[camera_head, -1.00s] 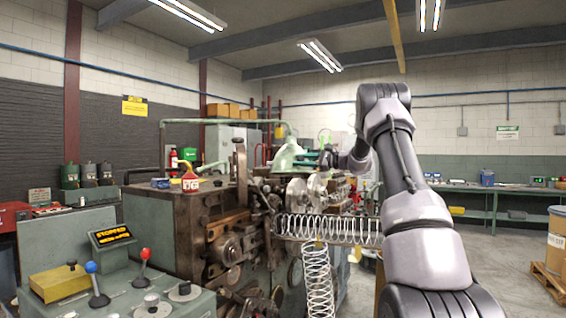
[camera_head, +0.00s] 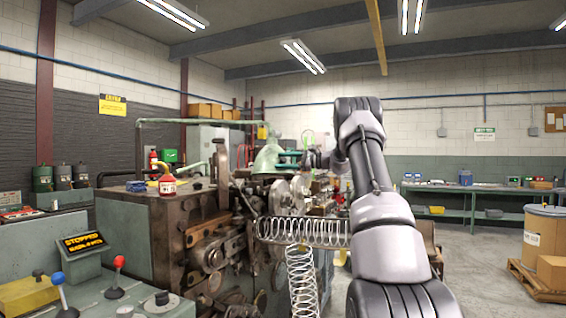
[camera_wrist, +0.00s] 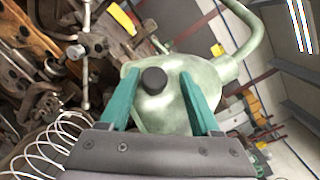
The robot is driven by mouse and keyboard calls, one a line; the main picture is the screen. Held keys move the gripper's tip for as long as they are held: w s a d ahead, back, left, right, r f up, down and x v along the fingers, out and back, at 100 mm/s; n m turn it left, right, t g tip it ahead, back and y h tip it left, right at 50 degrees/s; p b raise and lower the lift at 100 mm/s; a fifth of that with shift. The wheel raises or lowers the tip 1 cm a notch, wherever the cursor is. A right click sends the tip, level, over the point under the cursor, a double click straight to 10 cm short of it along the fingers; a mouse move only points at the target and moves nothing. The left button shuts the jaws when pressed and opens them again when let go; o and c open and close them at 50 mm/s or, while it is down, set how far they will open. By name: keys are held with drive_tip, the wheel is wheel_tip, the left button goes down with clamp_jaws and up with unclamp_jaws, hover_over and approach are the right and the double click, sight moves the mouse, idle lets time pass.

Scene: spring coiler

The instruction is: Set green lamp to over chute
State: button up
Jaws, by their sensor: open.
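The pale green lamp (camera_head: 268,153) stands over the middle of the coiler, with a bell-shaped shade. In the wrist view, its shade (camera_wrist: 165,112) fills the middle, with a dark round knob (camera_wrist: 153,80) on it and a curved green neck (camera_wrist: 245,38) rising at the upper right. My gripper (camera_wrist: 158,75) is open, its two teal fingers spread on either side of the knob in the picture. I cannot tell whether they touch the lamp. In the head view, my gripper (camera_head: 288,158) is beside the lamp's right side. I cannot make out the chute clearly.
A long wire spring (camera_head: 300,232) lies across the machine's front, and another (camera_head: 301,280) hangs below it. A control panel (camera_head: 140,302) with levers is at lower left.

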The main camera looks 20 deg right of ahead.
drive_tip(key=v, duration=1)
drive_tip(key=shift+s+d, duration=0.2)
drive_tip(key=shift+d, duration=0.1)
drive_tip(key=s+a+r+n+g+h, duration=0.2)
drive_tip(key=s+a+n+g+h, duration=0.35)
drive_tip(key=s+a, duration=1.35)
drive_tip(key=s+a+f+n+h, duration=0.2)
drive_tip(key=s, duration=0.6)
drive_tip(key=s+a+f+n+h, duration=0.1)
drive_tip(key=s+f+n+h, duration=0.1)
drive_tip(key=s, duration=0.6)
drive_tip(key=s+a+f+n+t+h, duration=0.1)
drive_tip(key=s+f, duration=0.3)
drive_tip(key=s, duration=0.4)
drive_tip(key=shift+s+a+n+h, duration=0.3)
drive_tip(key=shift+a+n+h, duration=0.35)
drive_tip(key=shift+a+n, duration=0.2)
